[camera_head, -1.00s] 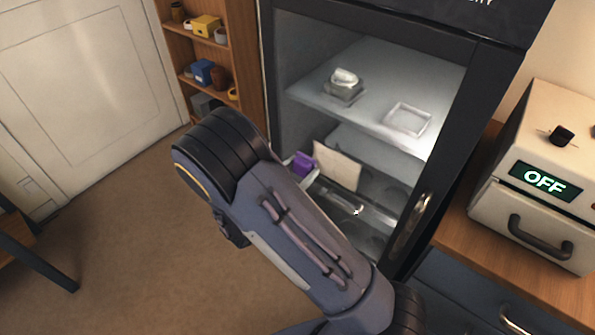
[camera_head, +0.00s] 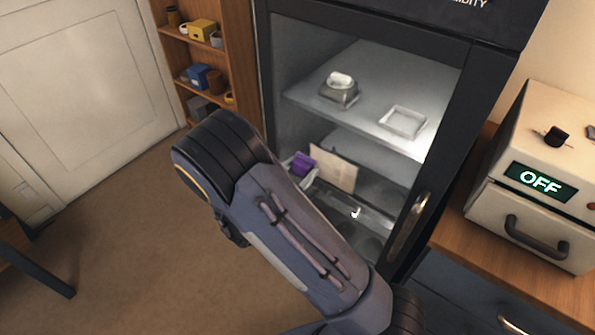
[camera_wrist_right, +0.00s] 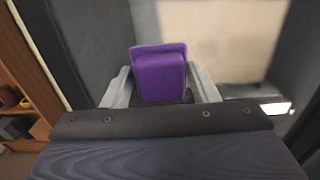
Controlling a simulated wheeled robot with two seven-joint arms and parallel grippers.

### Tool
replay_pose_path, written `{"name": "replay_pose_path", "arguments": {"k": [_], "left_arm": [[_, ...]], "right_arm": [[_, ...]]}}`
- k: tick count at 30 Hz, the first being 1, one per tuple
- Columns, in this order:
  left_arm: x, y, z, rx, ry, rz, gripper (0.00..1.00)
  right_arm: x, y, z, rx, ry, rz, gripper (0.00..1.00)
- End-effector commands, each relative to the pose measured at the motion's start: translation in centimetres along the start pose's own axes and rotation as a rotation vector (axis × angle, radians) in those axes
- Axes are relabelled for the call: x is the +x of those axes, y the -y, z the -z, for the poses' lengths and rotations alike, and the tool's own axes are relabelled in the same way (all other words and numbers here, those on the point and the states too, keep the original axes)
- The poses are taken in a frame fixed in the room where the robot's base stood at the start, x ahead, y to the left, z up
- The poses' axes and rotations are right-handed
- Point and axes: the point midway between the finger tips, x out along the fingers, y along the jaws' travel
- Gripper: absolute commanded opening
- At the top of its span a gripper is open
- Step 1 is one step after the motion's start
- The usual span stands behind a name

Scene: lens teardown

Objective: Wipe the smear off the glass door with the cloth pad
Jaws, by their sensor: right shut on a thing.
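The glass door (camera_head: 298,95) of the dark-framed cabinet is closed in the head view. A beige, roughly rectangular smear (camera_head: 335,170) shows on its lower part. It also appears as a pale patch at the upper right of the right wrist view (camera_wrist_right: 215,45). My right gripper (camera_head: 300,168) is shut on the purple cloth pad (camera_head: 304,161), just left of the smear. In the right wrist view the pad (camera_wrist_right: 160,72) sits upright between both fingers. I cannot tell whether the pad touches the glass. My left gripper is not in view.
The door handle (camera_head: 408,225) is a vertical bar at the right. A beige oven-like box (camera_head: 530,180) reading OFF stands on the wooden counter at right. A wooden shelf (camera_head: 238,60) stands left of the cabinet.

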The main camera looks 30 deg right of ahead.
Motion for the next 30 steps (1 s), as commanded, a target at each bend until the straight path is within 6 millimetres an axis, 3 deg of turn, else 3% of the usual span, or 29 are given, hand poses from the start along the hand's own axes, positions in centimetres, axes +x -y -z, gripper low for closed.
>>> {"name": "replay_pose_path", "arguments": {"k": [13, 24, 30], "left_arm": [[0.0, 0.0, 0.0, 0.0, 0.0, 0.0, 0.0], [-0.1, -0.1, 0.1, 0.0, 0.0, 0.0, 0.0], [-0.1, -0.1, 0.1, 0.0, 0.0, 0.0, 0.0]], "right_arm": [[0.7, 0.2, 0.0, -0.001, 0.001, 0.0, 0.35], [0.5, 3.1, 0.0, -0.001, 0.0, 0.0, 0.35], [0.5, 3.6, 0.0, 0.0, 0.0, 0.0, 0.35]]}}
